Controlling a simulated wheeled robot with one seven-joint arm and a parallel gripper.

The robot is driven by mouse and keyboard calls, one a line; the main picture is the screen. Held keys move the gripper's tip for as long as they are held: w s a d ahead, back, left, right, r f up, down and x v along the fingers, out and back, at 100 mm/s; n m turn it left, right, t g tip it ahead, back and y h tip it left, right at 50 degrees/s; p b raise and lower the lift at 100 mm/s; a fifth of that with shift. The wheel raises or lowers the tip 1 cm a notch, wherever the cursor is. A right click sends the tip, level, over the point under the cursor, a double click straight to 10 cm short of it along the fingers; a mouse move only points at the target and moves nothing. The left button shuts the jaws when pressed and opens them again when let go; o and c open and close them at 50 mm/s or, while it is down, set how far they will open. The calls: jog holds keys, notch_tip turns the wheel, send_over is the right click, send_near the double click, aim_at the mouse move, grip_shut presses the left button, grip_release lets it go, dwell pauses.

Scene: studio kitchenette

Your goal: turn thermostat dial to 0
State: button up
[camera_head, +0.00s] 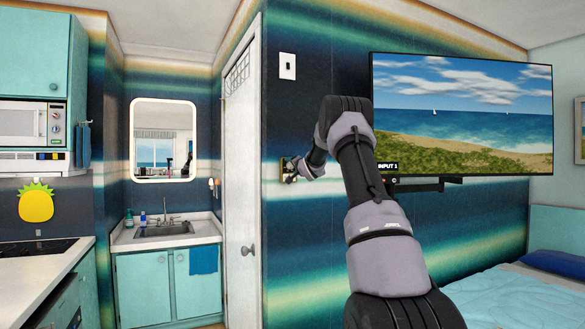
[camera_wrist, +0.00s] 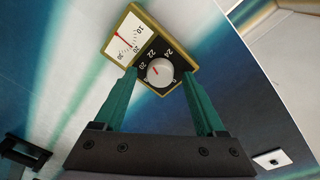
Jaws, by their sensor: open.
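The thermostat (camera_wrist: 120,46) is a gold-framed plate on the wall with a white thermometer scale and a black dial face. Its round light-grey dial (camera_wrist: 160,73) carries a red mark that appears to point toward the 20 label. The numbers 20, 22 and 24 are readable; a label near the right finger is too small to read. My gripper (camera_wrist: 159,77) is open, its two green fingers on either side of the dial; I cannot tell whether they touch it. In the head view, my gripper (camera_head: 296,170) is against the thermostat (camera_head: 284,168), which it partly hides.
A light switch (camera_head: 287,66) is on the wall above the thermostat. A wall-mounted TV (camera_head: 465,112) hangs to the right, behind my arm. A white door (camera_head: 240,190) stands left of the wall's corner. A bed (camera_head: 520,295) is at lower right.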

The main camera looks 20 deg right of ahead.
grip_shut()
